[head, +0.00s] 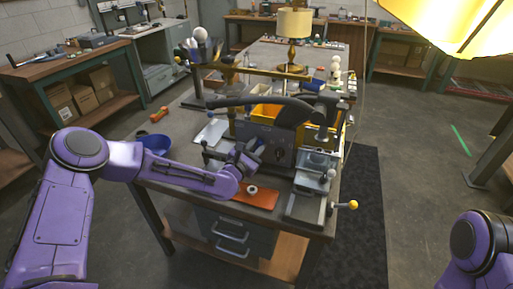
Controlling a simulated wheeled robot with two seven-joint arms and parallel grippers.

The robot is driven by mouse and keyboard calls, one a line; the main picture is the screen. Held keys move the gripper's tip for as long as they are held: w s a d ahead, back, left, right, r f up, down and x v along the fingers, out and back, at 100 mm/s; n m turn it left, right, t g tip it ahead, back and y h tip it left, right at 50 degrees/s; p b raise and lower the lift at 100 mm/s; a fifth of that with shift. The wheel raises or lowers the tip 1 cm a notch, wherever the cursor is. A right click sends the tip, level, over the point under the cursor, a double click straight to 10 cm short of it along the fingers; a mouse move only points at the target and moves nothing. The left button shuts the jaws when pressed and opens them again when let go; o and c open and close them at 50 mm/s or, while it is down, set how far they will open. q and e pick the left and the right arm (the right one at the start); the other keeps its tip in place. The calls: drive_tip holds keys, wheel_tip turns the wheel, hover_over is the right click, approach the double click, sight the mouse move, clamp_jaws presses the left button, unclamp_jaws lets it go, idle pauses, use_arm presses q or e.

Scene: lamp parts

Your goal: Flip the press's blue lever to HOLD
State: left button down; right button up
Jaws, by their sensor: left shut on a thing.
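The press (282,135) is a dark grey boxy machine on the workbench, with a long black curved arm over its top. My left arm reaches in from the left, and my left gripper (246,154) is at the left part of the press's front face. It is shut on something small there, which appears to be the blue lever. The lever is mostly hidden by the gripper, and its position and any HOLD marking cannot be made out. My right gripper is out of view; only part of my right arm shows at the lower right.
An orange mat (262,199) with a white ring (252,189) lies before the press. A grey fixture with a yellow-knobbed handle (352,205) stands to the right. A blue bowl (155,145) sits left. A yellow bin (263,113) is behind. A lit lampshade (445,22) hangs upper right.

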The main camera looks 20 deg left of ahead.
use_arm(q)
drive_tip(key=a+n+b, duration=0.1)
drive_tip(key=n+b, duration=0.2)
drive_tip(key=b, duration=0.4)
drive_tip(key=a+n+t+b, duration=0.1)
drive_tip(key=a+n+b, duration=0.1)
drive_tip(key=n+b, duration=0.2)
drive_tip(key=a+f+n+y+b, duration=0.1)
drive_tip(key=n+b, duration=0.3)
drive_tip(key=b, duration=0.7)
drive_tip(key=shift+a+t, duration=0.4)
drive_tip(key=shift+a, duration=0.25)
drive_tip(key=shift+w+a+r+n+b, duration=0.1)
drive_tip(key=shift+a+r+n+b, duration=0.1)
drive_tip(key=shift+n+b, duration=0.4)
drive_tip(key=c, duration=0.9)
unclamp_jaws()
drive_tip(key=b, duration=0.1)
approach(246, 136)
drive_tip(key=s, duration=0.3)
drive_tip(key=s+f, duration=0.1)
drive_tip(key=shift+s+a, duration=0.15)
drive_tip(key=shift+a, duration=0.2)
